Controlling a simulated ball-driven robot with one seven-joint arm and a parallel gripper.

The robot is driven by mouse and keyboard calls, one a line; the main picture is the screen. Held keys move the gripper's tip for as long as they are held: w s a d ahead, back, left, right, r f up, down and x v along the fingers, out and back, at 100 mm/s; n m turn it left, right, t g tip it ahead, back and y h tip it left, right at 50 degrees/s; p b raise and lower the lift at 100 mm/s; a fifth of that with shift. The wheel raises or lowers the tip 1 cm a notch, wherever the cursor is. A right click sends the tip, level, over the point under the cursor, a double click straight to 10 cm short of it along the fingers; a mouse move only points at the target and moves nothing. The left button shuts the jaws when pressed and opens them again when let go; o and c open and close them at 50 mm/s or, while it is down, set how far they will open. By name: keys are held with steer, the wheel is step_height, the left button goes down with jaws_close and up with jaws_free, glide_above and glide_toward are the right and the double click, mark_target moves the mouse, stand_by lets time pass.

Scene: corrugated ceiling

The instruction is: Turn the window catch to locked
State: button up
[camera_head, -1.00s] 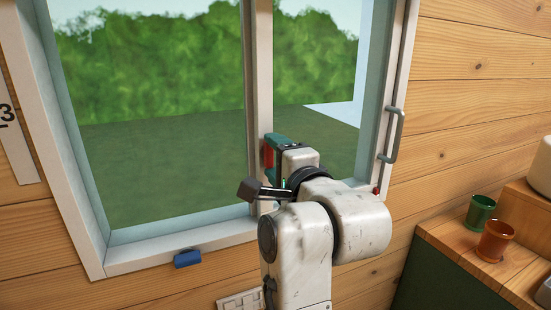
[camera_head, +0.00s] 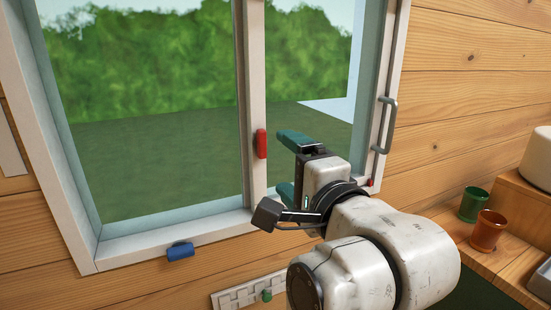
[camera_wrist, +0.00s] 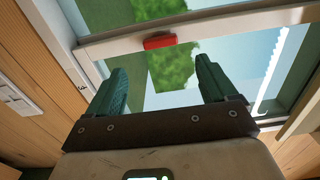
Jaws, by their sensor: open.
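The red catch (camera_head: 261,144) is a short bar on the white middle post of the window (camera_head: 254,90). It stands upright, along the line of the post. In the wrist view the red catch (camera_wrist: 160,42) lies beyond the fingertips, roughly between them, with a gap. My gripper (camera_head: 283,166) is to the right of the catch, apart from it, with its green fingers spread and nothing between them. The open fingers also show in the wrist view (camera_wrist: 161,66).
A grey handle (camera_head: 386,125) sticks out from the right window frame, with a small red piece (camera_head: 371,183) below it. A blue piece (camera_head: 180,251) is under the sill. A green cup (camera_head: 474,204) and an orange cup (camera_head: 488,230) stand on the wooden counter at right.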

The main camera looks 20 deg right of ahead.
steer(key=shift+s+p, duration=1.35)
steer(key=shift+p, duration=0.4)
steer(key=s+d+f+n+g, duration=0.2)
steer(key=f+n+g, duration=0.1)
steer(key=f, duration=0.6)
steer(key=s+d+f+n+g+h, duration=0.1)
steer(key=s+d+f+n+g, duration=0.2)
steer(key=f, duration=0.5)
steer(key=s+d+f+n+g, duration=0.15)
steer(key=f+n, duration=0.25)
steer(key=f, duration=0.5)
steer(key=s+f+n+g, duration=0.7)
steer(key=s+f+g, duration=0.2)
steer(key=s+f, duration=0.9)
steer(key=shift+s+d+n+y, duration=0.4)
steer(key=shift+s, duration=0.85)
steer(key=shift+f+g, duration=0.1)
steer(key=shift+g, duration=0.15)
